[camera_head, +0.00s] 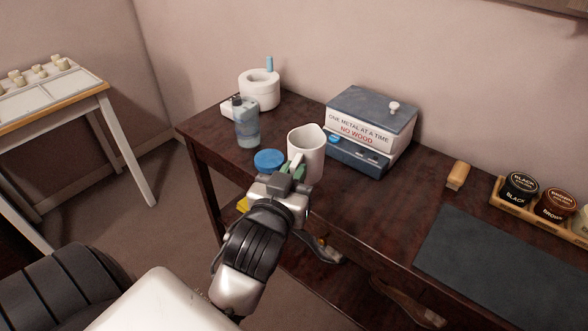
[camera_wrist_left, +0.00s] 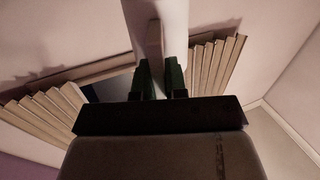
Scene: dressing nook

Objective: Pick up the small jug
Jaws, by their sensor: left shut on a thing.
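The small jug (camera_head: 308,148) is white and stands upright at the dark wooden table's front edge, in the middle of the head view. My left gripper (camera_head: 292,173) reaches it from the front, with its green-padded fingers shut on the jug's handle. In the left wrist view the jug (camera_wrist_left: 172,28) rises at the top centre, and its handle sits between the two green fingertips of the gripper (camera_wrist_left: 160,78). I cannot tell whether the jug's base touches the table. My right gripper is not in view.
A blue round lid (camera_head: 268,159) lies just left of the jug. A blue-grey bottle (camera_head: 246,125) and a white round device (camera_head: 259,90) stand behind it. A white and blue box (camera_head: 369,128) is close behind right. A dark mat (camera_head: 500,270) and tins (camera_head: 521,186) lie right.

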